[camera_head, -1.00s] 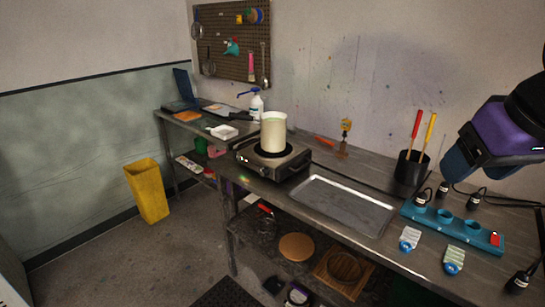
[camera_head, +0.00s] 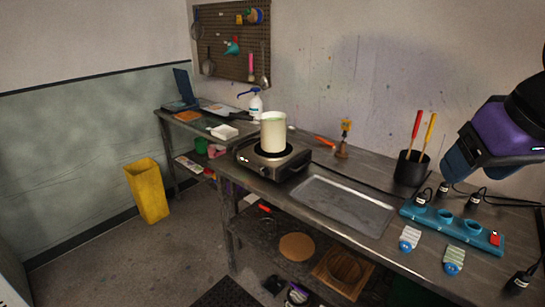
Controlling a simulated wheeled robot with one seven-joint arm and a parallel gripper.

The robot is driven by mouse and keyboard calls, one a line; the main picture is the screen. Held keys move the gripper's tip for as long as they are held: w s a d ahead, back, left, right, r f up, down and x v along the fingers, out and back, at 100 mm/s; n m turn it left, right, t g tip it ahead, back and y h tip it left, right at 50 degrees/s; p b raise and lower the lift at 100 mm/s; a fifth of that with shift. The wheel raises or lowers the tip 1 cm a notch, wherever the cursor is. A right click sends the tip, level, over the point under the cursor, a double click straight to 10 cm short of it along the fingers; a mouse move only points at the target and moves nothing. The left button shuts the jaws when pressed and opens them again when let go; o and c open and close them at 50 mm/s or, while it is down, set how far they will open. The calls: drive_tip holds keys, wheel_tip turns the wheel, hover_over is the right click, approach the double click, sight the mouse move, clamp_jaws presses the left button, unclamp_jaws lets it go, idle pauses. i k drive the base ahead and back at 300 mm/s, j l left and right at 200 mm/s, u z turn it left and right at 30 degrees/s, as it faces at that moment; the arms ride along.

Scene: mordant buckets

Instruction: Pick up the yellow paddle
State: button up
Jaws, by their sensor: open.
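The yellow paddle (camera_head: 429,131) stands upright in a black cup (camera_head: 409,170) on the bench, its yellow handle leaning a little right. Its lower end is hidden inside the cup. A red-handled paddle (camera_head: 416,126) stands beside it in the same cup, to the left. My gripper (camera_head: 458,164), dark blue at the end of my purple arm, is at the right of the view, right of the cup and apart from the paddle. It holds nothing that I can see.
A teal power strip (camera_head: 452,229) with black plugs and cables lies in front of the cup. A metal tray (camera_head: 343,205) lies to its left. A hot plate (camera_head: 270,162) bears a cream pot (camera_head: 273,132). The wall is close behind the cup.

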sight(434, 116)
drive_tip(key=z, duration=0.8)
